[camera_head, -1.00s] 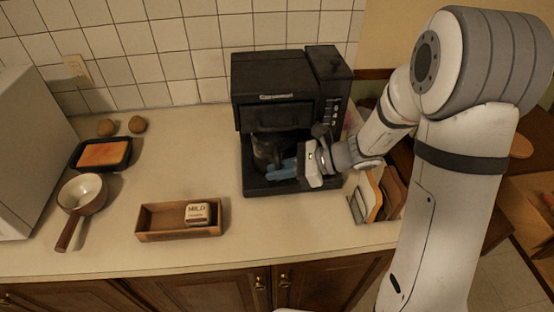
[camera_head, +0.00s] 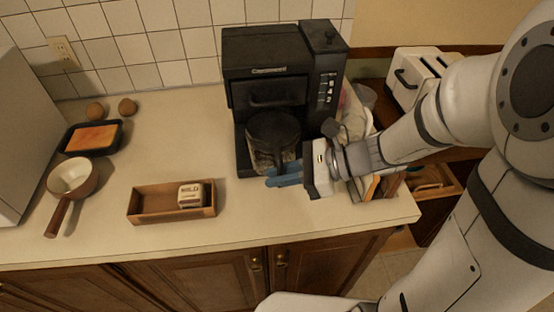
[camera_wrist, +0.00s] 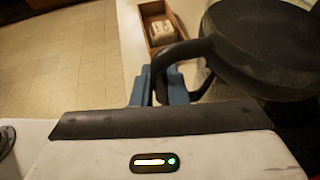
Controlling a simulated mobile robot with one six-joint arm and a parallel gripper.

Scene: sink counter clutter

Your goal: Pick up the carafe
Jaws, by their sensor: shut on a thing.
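The carafe (camera_head: 273,138) is dark, with a black lid and a glass body. It is at the front of the black coffee maker (camera_head: 270,70), partly out of its bay. My gripper (camera_head: 286,177) reaches in from the right with blue fingers at the carafe's front. In the wrist view the carafe (camera_wrist: 265,45) fills the upper right, and its black handle (camera_wrist: 180,52) runs down between my blue fingertips (camera_wrist: 170,85). My gripper is shut on the handle. I cannot tell whether the carafe's base touches the coffee maker or the counter.
A wooden box (camera_head: 150,208) with a small labelled block (camera_head: 191,195) sits left of my gripper. A white toaster (camera_head: 420,75) stands behind my arm.

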